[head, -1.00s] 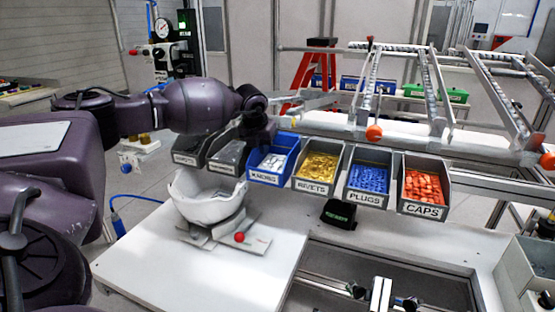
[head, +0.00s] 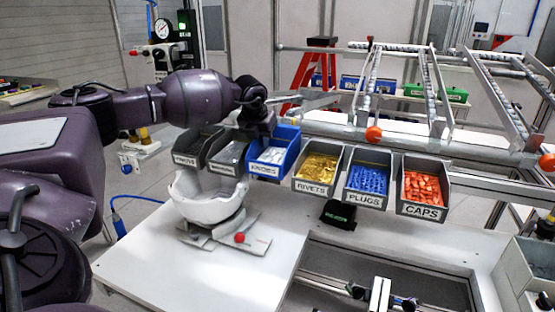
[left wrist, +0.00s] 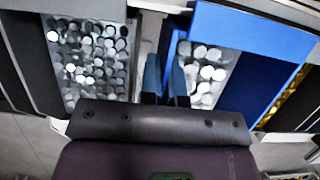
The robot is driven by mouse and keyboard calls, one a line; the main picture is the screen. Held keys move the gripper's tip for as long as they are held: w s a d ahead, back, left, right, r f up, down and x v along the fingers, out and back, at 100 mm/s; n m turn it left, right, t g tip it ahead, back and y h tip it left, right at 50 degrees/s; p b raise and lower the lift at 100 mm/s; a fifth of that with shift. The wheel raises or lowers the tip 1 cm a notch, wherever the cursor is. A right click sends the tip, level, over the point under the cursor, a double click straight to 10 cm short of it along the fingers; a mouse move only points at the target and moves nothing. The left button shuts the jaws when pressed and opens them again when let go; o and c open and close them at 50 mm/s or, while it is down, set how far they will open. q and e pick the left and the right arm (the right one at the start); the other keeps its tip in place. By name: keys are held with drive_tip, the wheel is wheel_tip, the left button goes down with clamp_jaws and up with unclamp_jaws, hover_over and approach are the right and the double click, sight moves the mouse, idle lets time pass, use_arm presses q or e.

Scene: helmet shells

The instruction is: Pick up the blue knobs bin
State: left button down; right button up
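The blue knobs bin (head: 267,167), holding silvery white knobs, is in the row of bins behind the table and stands slightly higher than the bins beside it. My left gripper (head: 262,132) is at its back left, over the left wall. In the left wrist view, the bin (left wrist: 262,70) is right of centre. The two dark fingers of my left gripper (left wrist: 165,82) are close together at its left wall and appear shut on it. The fingertips are partly hidden. My right gripper is not in view.
Grey bins stand on both sides: a bin of silvery parts (head: 226,157) close on the left, the rivets bin (head: 314,187) on the right, then plugs (head: 364,196) and caps (head: 422,211). A white helmet shell (head: 205,208) sits on a stand in front. The white table's front left (head: 170,268) is clear.

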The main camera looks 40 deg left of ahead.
sight(255, 145)
use_arm(q)
drive_tip(key=shift+r, duration=0.25)
drive_tip(key=shift+s+d+f+b, duration=0.1)
drive_tip(key=shift+s+d+b, duration=0.25)
drive_tip(key=shift+s, duration=0.35)
drive_tip(key=shift+s+d+r+b, duration=0.1)
drive_tip(key=shift+s+b, duration=0.4)
drive_tip(key=shift+s, duration=0.25)
drive_tip(key=shift+s+d+f+b, duration=0.1)
drive_tip(key=shift+s+d+b, duration=0.25)
drive_tip(key=shift+s, duration=0.35)
drive_tip(key=shift+s+d+b, duration=0.25)
drive_tip(key=shift+s+b, duration=0.1)
drive_tip(key=shift+s, duration=0.5)
drive_tip(key=shift+s+d+b, duration=0.25)
drive_tip(key=shift+s+b, duration=0.05)
drive_tip(key=shift+s, duration=0.6)
drive_tip(key=shift+s+d+b, duration=0.25)
drive_tip(key=shift+s+b, duration=0.1)
drive_tip(key=shift+s, duration=0.5)
